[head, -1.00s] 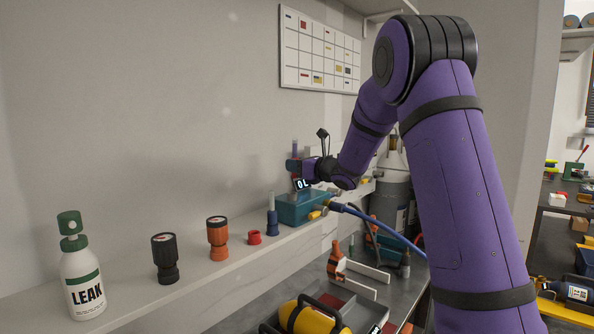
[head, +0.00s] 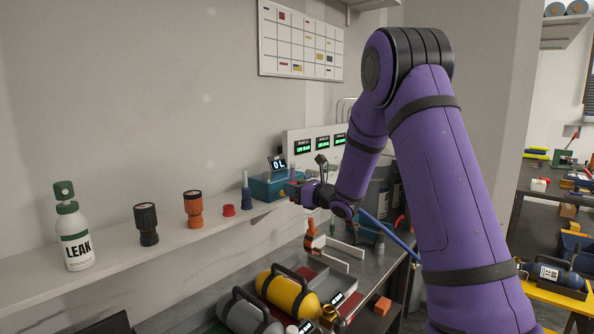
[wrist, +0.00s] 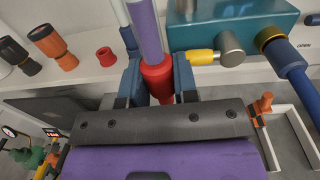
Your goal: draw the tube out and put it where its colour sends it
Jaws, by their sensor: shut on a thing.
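My gripper (wrist: 158,88) is shut on a tube (wrist: 146,28) in the wrist view. The tube has a translucent lilac body above a red collar (wrist: 157,76), and the blue fingers close around the collar. In the head view my gripper (head: 298,190) holds it just in front of the teal pump box (head: 262,191), beside the shelf edge. The tube (head: 292,172) stands roughly upright there and is small. The teal box (wrist: 235,28) lies just beyond the tube in the wrist view. A second, paler tube with a blue base (head: 246,196) stands on the shelf left of the box.
The shelf holds a LEAK bottle (head: 76,240), a black fitting (head: 147,225), an orange fitting (head: 193,209) and a red ring (head: 229,210). A 0 L display (head: 278,164) stands over the box. Below, a bench holds a yellow cylinder (head: 288,293) and an orange-handled tool (head: 311,236).

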